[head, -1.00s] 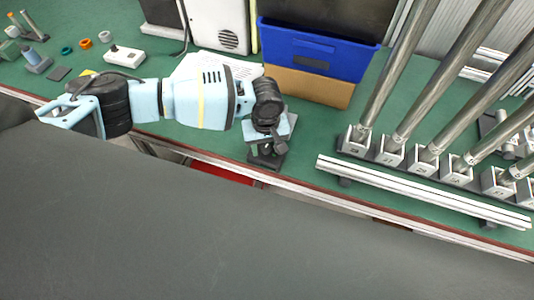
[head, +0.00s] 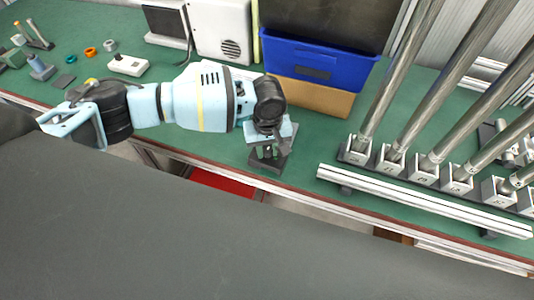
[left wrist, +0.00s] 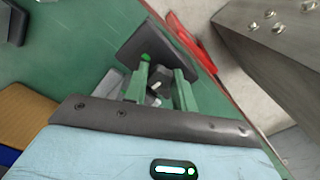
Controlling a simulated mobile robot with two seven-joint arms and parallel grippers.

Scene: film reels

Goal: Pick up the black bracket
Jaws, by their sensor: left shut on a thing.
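The black bracket (head: 264,166) is a dark flat piece near the front edge of the green bench, below my left gripper in the head view. In the left wrist view its dark plate (left wrist: 157,43) shows beyond the fingertips. My left gripper (head: 268,151) points down over the bracket and is shut on part of it. In the left wrist view the two fingers (left wrist: 160,86) stand close to it on both sides. The held part is mostly hidden by the fingers. I cannot tell whether the bracket still touches the bench. My right gripper is not in view.
A blue bin (head: 318,64) on a cardboard box (head: 310,96) stands behind the gripper. To the right are a white rail (head: 420,200) and several metal tubes in numbered holders (head: 390,158). Small parts lie at the far left. The bench's front edge is close by.

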